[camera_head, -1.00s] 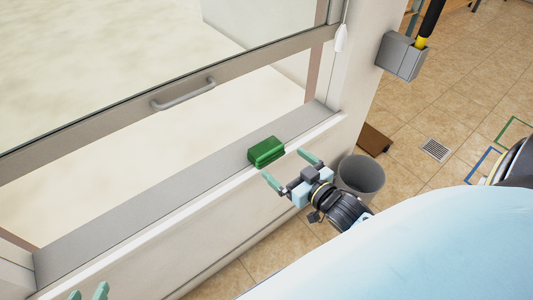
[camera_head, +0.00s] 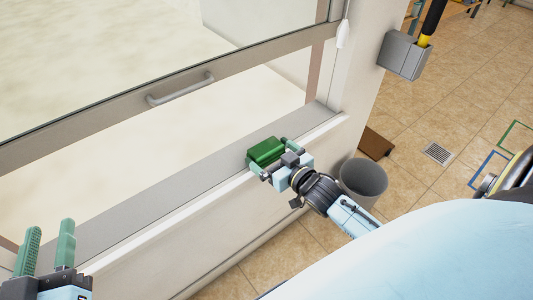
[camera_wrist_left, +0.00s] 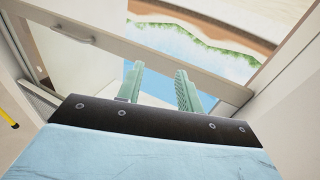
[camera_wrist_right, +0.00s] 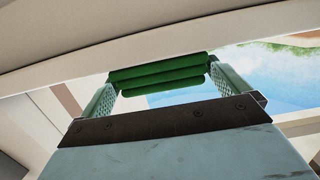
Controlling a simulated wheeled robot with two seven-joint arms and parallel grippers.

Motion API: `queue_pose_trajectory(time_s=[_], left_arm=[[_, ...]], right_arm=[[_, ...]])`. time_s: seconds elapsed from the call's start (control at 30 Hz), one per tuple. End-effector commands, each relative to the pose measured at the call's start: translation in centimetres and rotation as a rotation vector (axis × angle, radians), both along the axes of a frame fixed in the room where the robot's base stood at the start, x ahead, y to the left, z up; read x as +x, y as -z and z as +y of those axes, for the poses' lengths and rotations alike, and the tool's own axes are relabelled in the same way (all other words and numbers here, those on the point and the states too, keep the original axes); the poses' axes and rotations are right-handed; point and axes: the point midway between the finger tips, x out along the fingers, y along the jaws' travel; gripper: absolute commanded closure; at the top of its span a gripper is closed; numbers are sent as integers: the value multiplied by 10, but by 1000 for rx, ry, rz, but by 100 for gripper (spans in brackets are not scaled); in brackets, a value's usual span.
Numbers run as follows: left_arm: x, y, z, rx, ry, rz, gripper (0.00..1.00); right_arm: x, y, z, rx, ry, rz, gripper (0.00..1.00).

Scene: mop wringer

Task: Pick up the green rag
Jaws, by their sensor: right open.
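The green rag (camera_head: 266,150) is a folded bundle on the grey window sill. My right gripper (camera_head: 270,158) is at the rag with its fingers on either side of it. In the right wrist view the rag (camera_wrist_right: 160,73) spans the gap between the open fingertips (camera_wrist_right: 160,90); I cannot tell whether they touch it. My left gripper (camera_head: 48,248) is open and empty at the lower left of the head view. The left wrist view shows its two fingers (camera_wrist_left: 158,85) apart with nothing between them.
The sill (camera_head: 185,180) runs along the window, clear left of the rag. A window frame with a grey handle (camera_head: 181,89) is above it. A grey bin (camera_head: 363,181) and a brown box (camera_head: 376,143) stand on the tiled floor. A grey wall holder (camera_head: 404,55) is at upper right.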

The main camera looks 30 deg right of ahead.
Motion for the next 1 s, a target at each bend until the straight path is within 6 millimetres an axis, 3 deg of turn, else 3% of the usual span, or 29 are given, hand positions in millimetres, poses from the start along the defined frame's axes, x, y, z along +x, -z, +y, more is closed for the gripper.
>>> queue_pose_trajectory(time_s=[0.4, 0.83, 1.0], left_arm=[[-14, -57, -6, -120, 21, -381, 64], [-20, -69, -5, -144, 23, -460, 64], [-20, -68, -5, -144, 23, -459, 64]], right_arm=[[29, 8, 3, -1, -1, -1, 0], [37, 8, 4, 0, -1, 1, 0], [37, 8, 4, 0, -1, 1, 21]])
